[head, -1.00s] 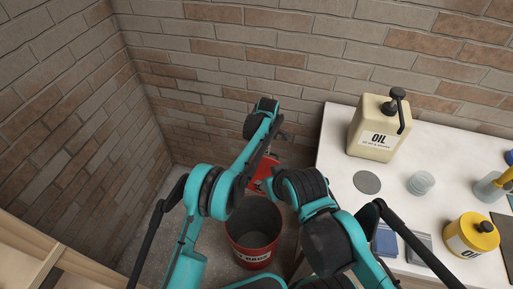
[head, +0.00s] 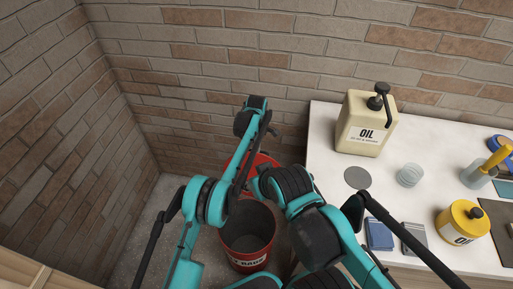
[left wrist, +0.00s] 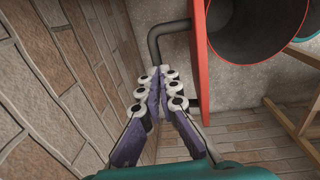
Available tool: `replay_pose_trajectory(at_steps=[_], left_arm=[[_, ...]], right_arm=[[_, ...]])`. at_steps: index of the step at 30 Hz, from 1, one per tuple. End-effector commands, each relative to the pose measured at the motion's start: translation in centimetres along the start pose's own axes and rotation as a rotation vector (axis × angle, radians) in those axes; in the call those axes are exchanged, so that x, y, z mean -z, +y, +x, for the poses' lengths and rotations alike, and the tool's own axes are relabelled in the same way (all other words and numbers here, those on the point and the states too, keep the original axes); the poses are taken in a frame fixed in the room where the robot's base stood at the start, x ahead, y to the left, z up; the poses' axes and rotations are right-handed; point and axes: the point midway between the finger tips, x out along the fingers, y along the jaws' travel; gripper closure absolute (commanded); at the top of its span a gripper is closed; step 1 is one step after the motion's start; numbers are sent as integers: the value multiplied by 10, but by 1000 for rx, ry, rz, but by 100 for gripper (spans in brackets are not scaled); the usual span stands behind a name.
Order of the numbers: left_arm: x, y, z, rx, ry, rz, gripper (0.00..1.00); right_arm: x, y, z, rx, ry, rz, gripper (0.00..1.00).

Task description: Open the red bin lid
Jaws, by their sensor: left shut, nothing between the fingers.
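The red bin (head: 248,260) stands on the floor between the wall and the table, with its dark inside showing. Its red lid (head: 262,160) is up at the bin's far side, partly hidden by my arms. In the left wrist view, the lid (left wrist: 199,60) shows nearly edge-on beside the bin's round opening (left wrist: 258,22). My left gripper (left wrist: 160,82) is shut and empty, just left of the lid in that view. I cannot tell whether it touches the lid. My right gripper is not visible.
Brick walls close off the left and back.

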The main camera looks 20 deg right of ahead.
Motion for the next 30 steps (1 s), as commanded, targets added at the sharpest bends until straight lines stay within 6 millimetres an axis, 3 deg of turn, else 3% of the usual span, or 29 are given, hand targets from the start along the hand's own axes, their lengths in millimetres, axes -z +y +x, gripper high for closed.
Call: replay_pose_trajectory(at_steps=[1,3,19,23,30], left_arm=[[-3,2,19,-15,-3,2,81],[-3,2,19,-15,-3,2,69],[-3,2,15,-16,-3,0,69],[-3,2,0,-16,-3,0,69],[-2,-1,-57,-15,-1,1,69]], right_arm=[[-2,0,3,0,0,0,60],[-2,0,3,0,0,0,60],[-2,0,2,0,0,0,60],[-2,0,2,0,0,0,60],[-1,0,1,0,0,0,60]])
